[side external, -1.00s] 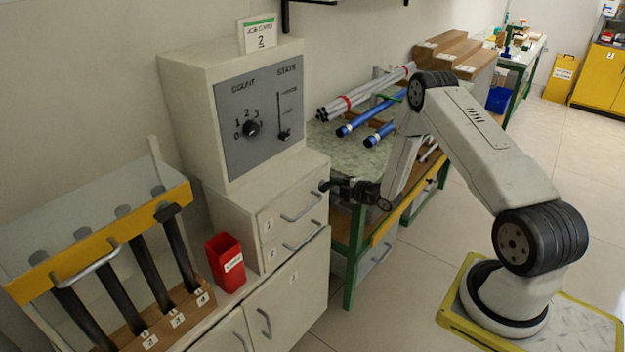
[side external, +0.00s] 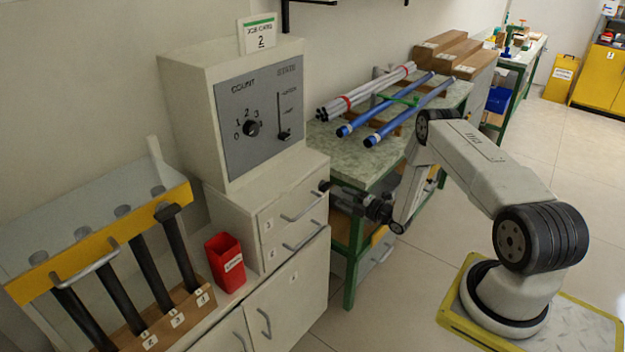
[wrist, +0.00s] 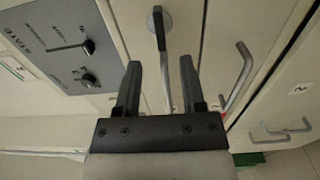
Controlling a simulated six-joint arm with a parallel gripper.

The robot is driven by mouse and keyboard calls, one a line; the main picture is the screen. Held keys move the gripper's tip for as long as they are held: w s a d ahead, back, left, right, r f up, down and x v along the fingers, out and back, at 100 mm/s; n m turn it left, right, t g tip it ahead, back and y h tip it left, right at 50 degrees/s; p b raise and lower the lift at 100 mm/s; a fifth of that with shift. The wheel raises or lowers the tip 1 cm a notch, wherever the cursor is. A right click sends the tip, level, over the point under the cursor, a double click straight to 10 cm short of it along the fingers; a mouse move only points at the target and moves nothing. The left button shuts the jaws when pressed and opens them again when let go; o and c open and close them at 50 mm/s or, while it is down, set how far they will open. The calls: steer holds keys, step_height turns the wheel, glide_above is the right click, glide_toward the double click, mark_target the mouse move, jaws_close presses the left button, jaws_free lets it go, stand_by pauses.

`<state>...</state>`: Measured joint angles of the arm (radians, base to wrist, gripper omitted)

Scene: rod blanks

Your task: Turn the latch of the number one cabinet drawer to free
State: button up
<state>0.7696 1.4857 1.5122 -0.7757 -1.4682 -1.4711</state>
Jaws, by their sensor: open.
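My gripper (wrist: 160,63) is open, one finger on each side of the lever, with gaps visible. In the side view my gripper (side external: 348,195) is at the right end of the upper drawer (side external: 290,205), close to a small dark knob. The drawer appears closed and has a bar handle. The drawer number tags are too small to read surely.
A second drawer (side external: 298,238) lies below, with a cupboard door under it. The grey count panel (side external: 260,118) stands above. A red bin (side external: 226,262) sits to the left. The green-legged bench (side external: 350,158) with blue and grey rods is close behind my gripper.

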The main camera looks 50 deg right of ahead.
mark_target(329, 188)
steer(key=shift+w, duration=3.25)
jaws_close()
